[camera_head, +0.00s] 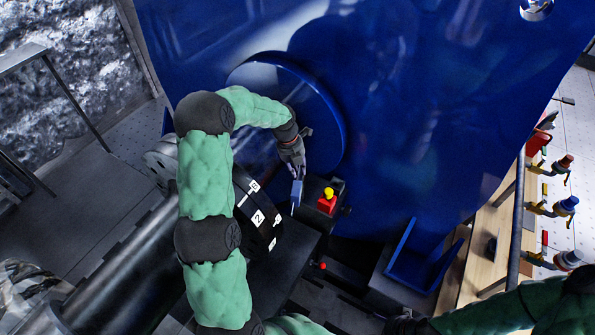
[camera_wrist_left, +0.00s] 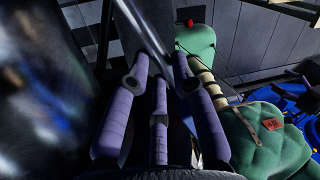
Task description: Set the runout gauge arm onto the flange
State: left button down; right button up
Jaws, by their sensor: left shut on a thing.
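My left gripper (camera_head: 296,165) hangs at the lower edge of a round blue disc, its fingers pointing down. It is shut on a small blue-grey piece (camera_head: 297,188) with a thin tip, which I take to be the gauge arm; the fingers hide part of it. The black flange (camera_head: 262,222) with white number labels is just left of and below the held piece; I cannot tell whether they touch. In the left wrist view the purple fingers (camera_wrist_left: 160,78) close around a grey metal bar (camera_wrist_left: 143,40). My right gripper is not in view.
A dark shaft (camera_head: 120,265) runs to lower left. The big blue housing (camera_head: 420,120) fills the back. A blue bracket (camera_head: 420,262) and a wooden bench (camera_head: 488,240) with tools lie right.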

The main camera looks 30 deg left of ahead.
pick_arm(q)
jog(key=c, duration=1.1)
grip_release()
jog(key=shift+o, duration=0.2)
notch_tip(320, 180, up, 7)
jog(key=a, duration=0.1)
jog(key=shift+s+a+r, duration=0.15)
jog(key=shift+s, duration=0.1)
jog(key=shift+c, duration=0.2)
